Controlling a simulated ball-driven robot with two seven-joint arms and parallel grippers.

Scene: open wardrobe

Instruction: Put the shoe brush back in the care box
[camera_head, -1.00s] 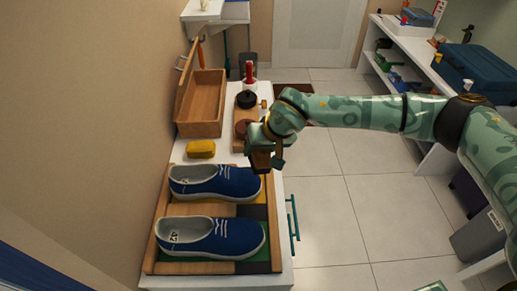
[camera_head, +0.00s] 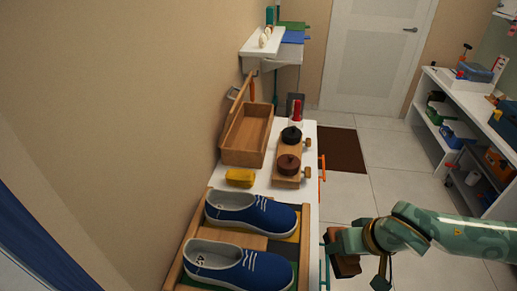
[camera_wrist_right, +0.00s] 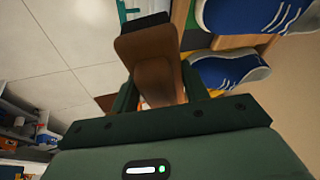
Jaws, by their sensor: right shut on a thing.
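The shoe brush (camera_head: 346,267) is a brown wooden block. My right gripper (camera_head: 352,254) is shut on it and holds it to the right of the white cabinet, off the cabinet's edge. In the right wrist view the brush (camera_wrist_right: 155,72) sits between the two dark fingers. The care box (camera_head: 243,158) is an open wooden box with its lid tilted up against the wall, on the far part of the cabinet top. Its visible inside looks empty. My left gripper is not in view.
A yellow block (camera_head: 240,178) lies in front of the box. Wooden pieces with dark round tins (camera_head: 289,164) and a red-topped bottle (camera_head: 295,110) stand right of it. Two blue shoes (camera_head: 250,210) fill the near tray. An orange handle (camera_head: 322,168) sticks out from the cabinet front.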

